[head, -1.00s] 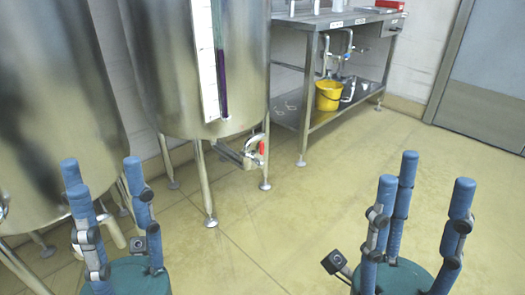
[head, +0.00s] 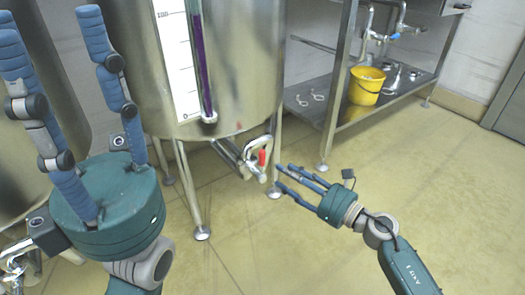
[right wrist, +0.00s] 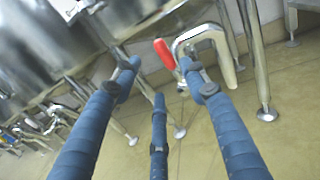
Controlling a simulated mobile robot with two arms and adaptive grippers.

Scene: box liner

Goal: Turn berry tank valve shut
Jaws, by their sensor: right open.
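The steel tank (head: 245,60) with a purple-filled sight tube (head: 206,70) stands in the middle of the head view. Its valve (head: 255,160) sits low on an outlet pipe and has a red handle (head: 263,157). The red handle also shows in the right wrist view (right wrist: 165,53), just past the fingertips and next to a curved steel pipe (right wrist: 205,35). My right gripper (head: 283,175) is open and empty, with its fingertips close to the valve's right side. Contact cannot be told. My left gripper (head: 45,25) is open and empty, raised at the left.
Another steel tank (head: 65,110) stands at the left, partly behind my left gripper. The tank's legs (head: 190,190) rise near the valve. A steel bench (head: 330,110) with a yellow bucket (head: 366,86) on its lower shelf stands behind right. The floor (head: 280,250) in front is clear.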

